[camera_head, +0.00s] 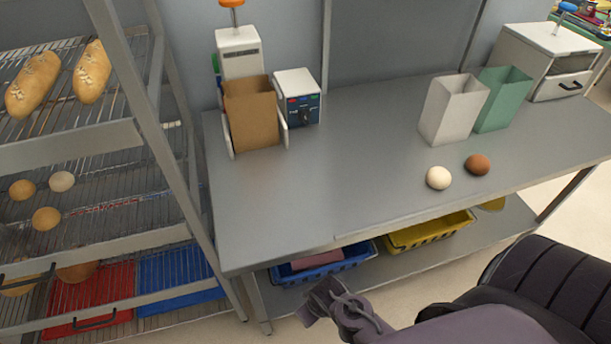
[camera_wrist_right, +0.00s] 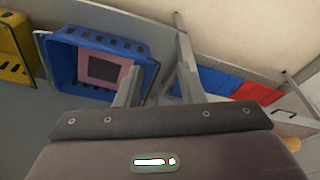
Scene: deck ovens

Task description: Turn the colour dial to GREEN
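The colour dial (camera_head: 306,113) is a small dark knob on the front of a white control box (camera_head: 297,83) at the back left of the steel table. Small coloured marks, red, green and blue among them, show on its dark panel. The knob's pointing is too small to tell. My right gripper (camera_head: 325,298) is below the table's front edge, well apart from the dial. In the right wrist view its two fingers (camera_wrist_right: 158,60) stand apart with nothing between them. My left gripper is not in view.
A brown bag (camera_head: 251,112) in a white holder stands left of the control box. White (camera_head: 452,108) and green (camera_head: 500,98) bags and two eggs (camera_head: 438,177) are at the right. The middle of the table (camera_head: 350,160) is clear. A rack (camera_head: 150,130) stands left; a blue crate (camera_head: 318,264) sits below.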

